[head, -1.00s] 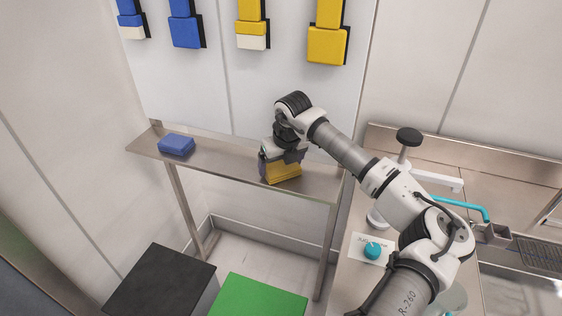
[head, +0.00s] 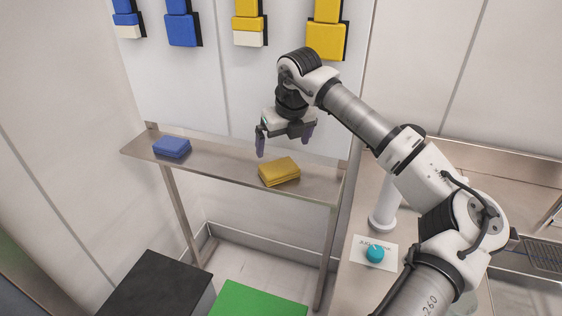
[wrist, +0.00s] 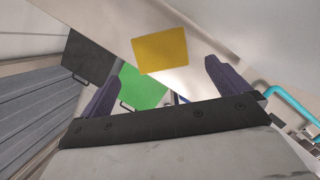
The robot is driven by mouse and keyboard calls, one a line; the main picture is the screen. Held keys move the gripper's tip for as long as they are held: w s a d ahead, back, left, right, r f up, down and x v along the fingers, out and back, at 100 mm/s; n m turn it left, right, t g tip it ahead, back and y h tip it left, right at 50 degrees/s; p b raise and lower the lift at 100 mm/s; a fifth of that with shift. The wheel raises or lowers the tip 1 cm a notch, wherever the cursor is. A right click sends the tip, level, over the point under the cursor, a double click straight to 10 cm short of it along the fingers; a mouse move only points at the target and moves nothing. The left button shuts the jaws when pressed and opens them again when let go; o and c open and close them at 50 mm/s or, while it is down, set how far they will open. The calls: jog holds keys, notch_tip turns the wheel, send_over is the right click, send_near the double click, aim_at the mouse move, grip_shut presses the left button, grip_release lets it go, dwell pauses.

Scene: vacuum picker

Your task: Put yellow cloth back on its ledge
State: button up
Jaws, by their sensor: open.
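The yellow cloth (head: 280,171) is a folded block lying flat on the right part of the steel ledge (head: 220,165). It also shows in the wrist view (wrist: 160,50), lying on the ledge beyond the fingertips. My gripper (head: 286,146) is open and empty above the cloth, with its two dark fingers spread apart and a visible gap down to the cloth. In the wrist view the fingers stand wide on either side with nothing between them.
A folded blue cloth (head: 172,147) lies on the ledge's left part. Blue and yellow items hang on the wall above. A black box (head: 155,285) and a green box (head: 258,300) stand below. A steel counter with a teal knob (head: 375,254) is at the right.

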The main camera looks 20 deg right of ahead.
jog(key=shift+v, duration=1.45)
